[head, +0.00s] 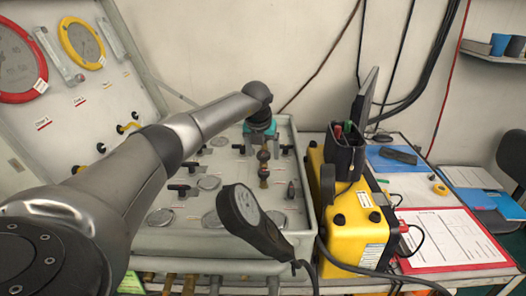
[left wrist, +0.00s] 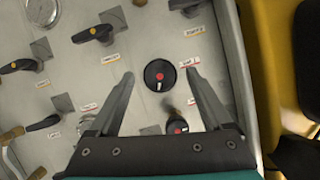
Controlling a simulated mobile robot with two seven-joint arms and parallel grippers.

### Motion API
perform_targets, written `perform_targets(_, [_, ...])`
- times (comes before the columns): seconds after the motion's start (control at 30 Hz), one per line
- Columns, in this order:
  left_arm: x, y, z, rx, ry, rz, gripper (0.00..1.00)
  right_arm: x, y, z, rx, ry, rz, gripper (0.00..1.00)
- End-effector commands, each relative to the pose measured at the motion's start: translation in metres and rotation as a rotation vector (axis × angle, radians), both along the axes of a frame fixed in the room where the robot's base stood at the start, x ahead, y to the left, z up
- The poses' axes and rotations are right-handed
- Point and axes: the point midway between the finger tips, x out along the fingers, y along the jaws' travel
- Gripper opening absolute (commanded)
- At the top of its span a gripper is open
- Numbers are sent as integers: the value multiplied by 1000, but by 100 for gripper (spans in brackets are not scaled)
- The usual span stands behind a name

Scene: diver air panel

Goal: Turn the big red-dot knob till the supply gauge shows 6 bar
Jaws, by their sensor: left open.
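A large round black knob with a red dot and a white mark (left wrist: 160,75) shows on the grey panel in the left wrist view. My left gripper (left wrist: 159,73) is open, with one finger on each side of this knob in the picture; I cannot tell whether they touch it. A smaller black knob with a red dot (left wrist: 178,127) lies closer to the gripper's base. In the head view my left gripper (head: 261,128) is over the back of the panel, its fingertips unclear. A black-cased round gauge (head: 247,207) stands at the panel's front; its reading and label are not legible. My right gripper is out of view.
Several black lever handles surround the knob, one close beyond it (left wrist: 185,5). A yellow case (head: 357,232) stands right of the panel box. An upright board (head: 70,100) with red-rimmed and yellow-rimmed gauges is at left. A clipboard (head: 450,238) lies at right.

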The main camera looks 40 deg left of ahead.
Motion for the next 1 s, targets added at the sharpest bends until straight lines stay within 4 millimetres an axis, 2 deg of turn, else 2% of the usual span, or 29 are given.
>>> perform_targets(0.07, [0,0,0,0,0,0,78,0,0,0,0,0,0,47])
perform_targets(0.77, [0,0,1,0,0,0,0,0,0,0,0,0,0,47])
perform_targets(1.0, [0,1,1,0,0,-49,0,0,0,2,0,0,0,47])
